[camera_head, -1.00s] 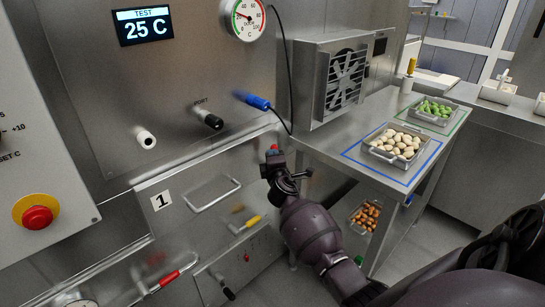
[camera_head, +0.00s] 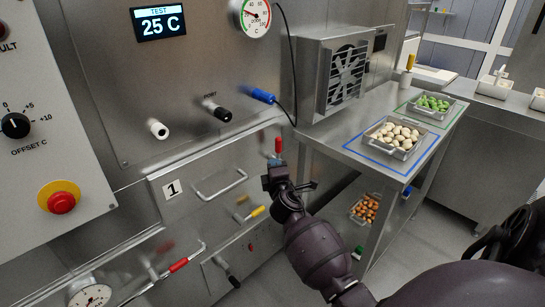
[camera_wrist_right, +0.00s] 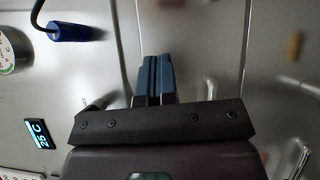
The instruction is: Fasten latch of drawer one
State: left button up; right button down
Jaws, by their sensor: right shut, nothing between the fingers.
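Drawer one (camera_head: 205,205) is a steel front marked with a "1" label (camera_head: 172,188). It looks closed and has a bar handle (camera_head: 221,186). A red-gripped latch lever (camera_head: 278,146) stands about upright at the drawer's upper right corner. My right gripper (camera_head: 270,176) is just below the red lever in the head view; whether they touch I cannot tell. Its blue fingers (camera_wrist_right: 154,78) are together and empty in the right wrist view, in front of bare steel. The red lever is not discernible there. My left gripper is not in view.
A yellow-gripped lever (camera_head: 256,212) and a red-gripped lever (camera_head: 179,265) sit lower on the front. A blue plug (camera_head: 262,96) with a cable is above. The steel side table (camera_head: 358,132) with food trays stands close right of my right arm.

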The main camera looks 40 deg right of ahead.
jog(key=v, duration=0.3)
jog(key=shift+s+a, duration=0.1)
jog(key=shift+s, duration=0.05)
dwell(0.5)
